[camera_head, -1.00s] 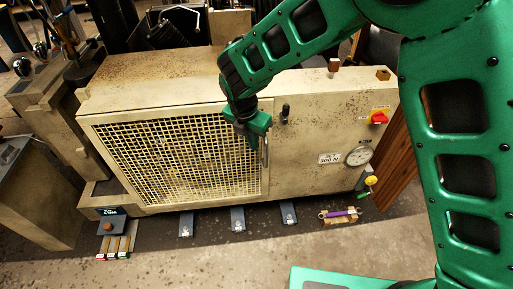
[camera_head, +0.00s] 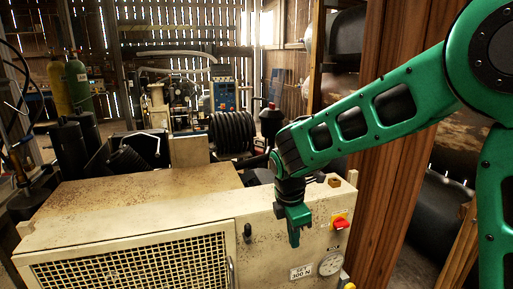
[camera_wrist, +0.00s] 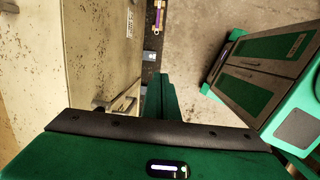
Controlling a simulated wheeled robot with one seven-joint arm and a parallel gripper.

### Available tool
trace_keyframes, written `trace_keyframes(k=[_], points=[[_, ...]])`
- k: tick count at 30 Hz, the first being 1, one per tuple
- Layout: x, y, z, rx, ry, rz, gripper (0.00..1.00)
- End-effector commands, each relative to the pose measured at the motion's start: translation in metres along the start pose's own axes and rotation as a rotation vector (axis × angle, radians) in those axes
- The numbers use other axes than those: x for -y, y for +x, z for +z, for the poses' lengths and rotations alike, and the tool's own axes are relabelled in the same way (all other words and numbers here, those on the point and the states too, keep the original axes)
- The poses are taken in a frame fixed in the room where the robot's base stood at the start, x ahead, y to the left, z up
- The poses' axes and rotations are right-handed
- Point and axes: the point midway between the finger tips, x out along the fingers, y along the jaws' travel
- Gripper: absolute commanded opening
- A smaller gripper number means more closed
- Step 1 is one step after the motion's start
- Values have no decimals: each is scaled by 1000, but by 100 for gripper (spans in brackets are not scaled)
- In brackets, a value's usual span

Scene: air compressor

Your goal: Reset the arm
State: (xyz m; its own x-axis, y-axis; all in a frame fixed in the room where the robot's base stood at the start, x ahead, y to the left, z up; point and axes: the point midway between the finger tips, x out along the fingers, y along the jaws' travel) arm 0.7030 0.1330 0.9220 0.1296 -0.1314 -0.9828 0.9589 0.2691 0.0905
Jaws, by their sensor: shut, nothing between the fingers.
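My green gripper (camera_head: 294,236) is shut and empty. The arm reaches in from the right. The mesh door (camera_head: 140,268) has a handle (camera_head: 231,270) to the left of the gripper and apart from it; the door looks closed. In the wrist view the shut fingers (camera_wrist: 166,98) point out over the floor beside the cabinet front (camera_wrist: 104,45).
A wooden post (camera_head: 390,150) stands right of the cabinet. Gas cylinders (camera_head: 78,85) and machinery stand behind. The wrist view shows bare floor (camera_wrist: 190,45) beside the cabinet.

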Motion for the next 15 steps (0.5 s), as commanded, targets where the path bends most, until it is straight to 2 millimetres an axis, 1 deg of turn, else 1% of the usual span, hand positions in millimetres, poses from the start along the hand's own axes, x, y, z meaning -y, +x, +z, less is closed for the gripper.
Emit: trace_keyframes(k=[1,2,3,5,6,8,9,11,12,14,15], points=[[11,-6,29,-2,117,-9,0],[17,-8,43,-2,185,-15,0],[27,-12,61,-3,276,-23,0],[43,-16,86,-4,413,-37,0],[54,-19,102,-4,503,-45,0],[73,-23,125,-3,639,-59,0],[86,-26,139,-3,731,-67,0],[106,-30,158,-2,867,-80,0],[120,-32,170,-1,957,-89,0],[141,-35,186,0,1093,-101,0],[156,-37,195,2,1183,-111,0]])
